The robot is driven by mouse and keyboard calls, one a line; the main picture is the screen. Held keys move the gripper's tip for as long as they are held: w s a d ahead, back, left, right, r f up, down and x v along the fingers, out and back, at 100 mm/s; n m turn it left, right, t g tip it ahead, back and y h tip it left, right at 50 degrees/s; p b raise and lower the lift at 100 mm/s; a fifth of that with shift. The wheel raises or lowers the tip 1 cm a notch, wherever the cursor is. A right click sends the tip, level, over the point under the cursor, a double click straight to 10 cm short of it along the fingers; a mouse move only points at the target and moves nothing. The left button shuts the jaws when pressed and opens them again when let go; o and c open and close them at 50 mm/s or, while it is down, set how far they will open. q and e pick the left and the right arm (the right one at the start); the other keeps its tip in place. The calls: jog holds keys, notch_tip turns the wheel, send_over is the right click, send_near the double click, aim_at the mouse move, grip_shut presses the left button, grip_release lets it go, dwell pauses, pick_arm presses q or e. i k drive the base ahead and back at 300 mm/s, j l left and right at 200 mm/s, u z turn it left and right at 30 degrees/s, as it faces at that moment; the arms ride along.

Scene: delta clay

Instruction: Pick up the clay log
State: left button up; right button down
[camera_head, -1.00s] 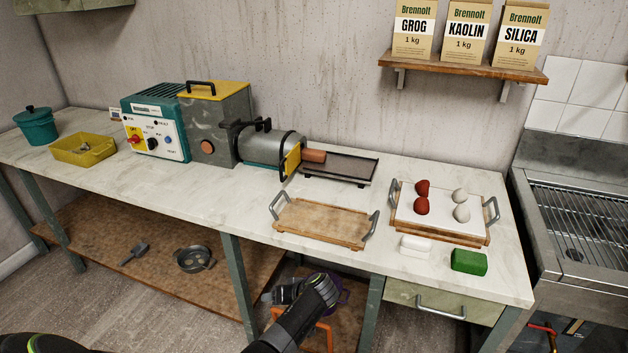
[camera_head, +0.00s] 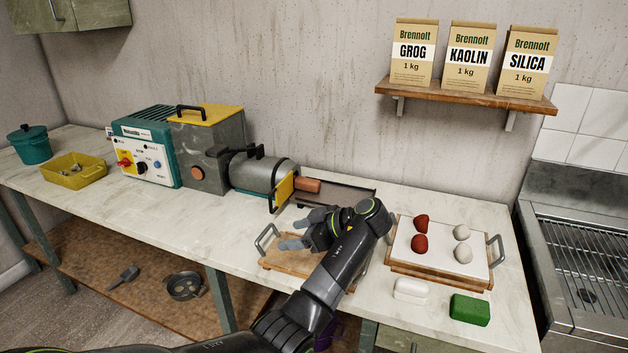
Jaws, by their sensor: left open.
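The reddish-brown clay log (camera_head: 309,185) sticks out at the right end of the grey extruder barrel (camera_head: 262,171), past its yellow end plate (camera_head: 285,190). It lies over the left end of a dark, flat tray (camera_head: 345,195). My left gripper (camera_head: 294,232) is open and empty, its fingers pointing left. It hovers over the wooden tray with grey handles (camera_head: 282,253), nearer to me than the log and apart from it. My left arm hides much of that wooden tray and part of the dark tray. My right gripper is not in view.
A second tray (camera_head: 440,272) to the right holds red and white lumps. A white block (camera_head: 412,290) and a green block (camera_head: 469,309) lie in front of it. A shelf (camera_head: 465,93) with bags is above.

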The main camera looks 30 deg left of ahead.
aim_at(307, 184)
jog(key=i, duration=1.2)
